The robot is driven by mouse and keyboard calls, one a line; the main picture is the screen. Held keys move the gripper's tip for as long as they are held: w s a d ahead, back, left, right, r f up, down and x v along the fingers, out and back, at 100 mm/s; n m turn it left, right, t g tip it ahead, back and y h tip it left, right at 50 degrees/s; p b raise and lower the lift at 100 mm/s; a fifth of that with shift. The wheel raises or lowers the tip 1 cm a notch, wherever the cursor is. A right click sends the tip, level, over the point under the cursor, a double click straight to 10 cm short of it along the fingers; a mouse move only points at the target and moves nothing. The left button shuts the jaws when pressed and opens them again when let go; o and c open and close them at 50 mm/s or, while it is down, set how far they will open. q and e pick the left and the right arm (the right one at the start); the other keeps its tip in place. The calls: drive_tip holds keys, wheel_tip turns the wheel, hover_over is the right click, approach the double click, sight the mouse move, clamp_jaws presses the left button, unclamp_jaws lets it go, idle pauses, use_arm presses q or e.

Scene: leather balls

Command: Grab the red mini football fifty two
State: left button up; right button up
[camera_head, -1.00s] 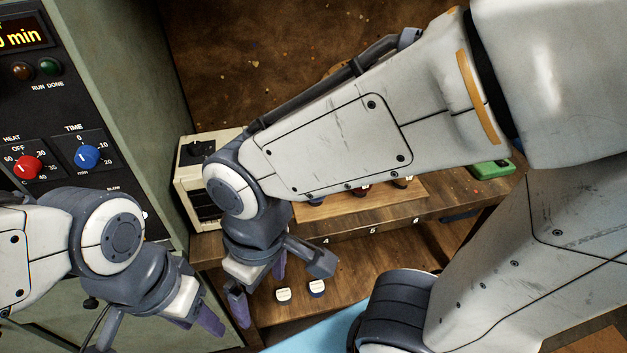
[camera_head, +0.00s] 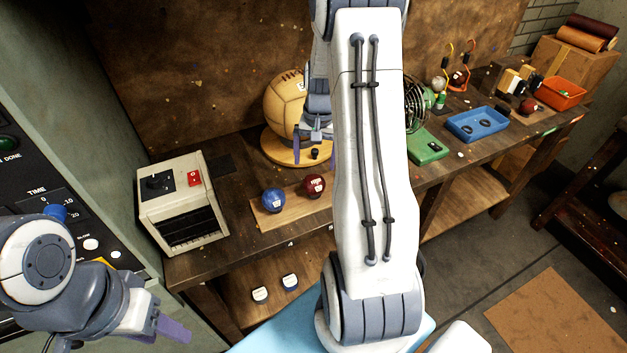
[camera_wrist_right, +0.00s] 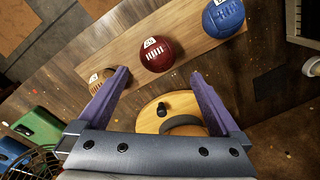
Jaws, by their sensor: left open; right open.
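A dark red ball (camera_head: 314,186) with a white label sits on a wooden board (camera_head: 292,211) on the bench, right of a blue ball (camera_head: 273,199). In the right wrist view the red ball (camera_wrist_right: 162,55) is between the blue ball (camera_wrist_right: 223,17) and a brown ball (camera_wrist_right: 101,77) partly hidden by a finger. The red ball's number is too small to read surely. My right gripper (camera_head: 316,136) is open and empty above the bench; in its wrist view the red ball lies beyond the fingertips (camera_wrist_right: 160,78). My left gripper (camera_head: 168,322) is open and empty at lower left.
A large tan ball (camera_head: 286,104) on a round wooden stand (camera_head: 275,148) is behind the board. A beige box (camera_head: 182,200) with a red switch stands left. Green (camera_head: 428,147), blue (camera_head: 478,125) and orange trays (camera_head: 560,92) sit right. My right arm hides part of the bench.

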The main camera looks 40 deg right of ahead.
sight(315, 176)
wheel_tip(315, 176, down, 4)
drive_tip(key=shift+a+f, duration=0.1)
wheel_tip(315, 176, down, 4)
drive_tip(key=shift+s+f+p, duration=0.1)
drive_tip(key=shift+p, duration=0.95)
drive_tip(key=shift+f, duration=0.5)
drive_tip(key=c, duration=1.3)
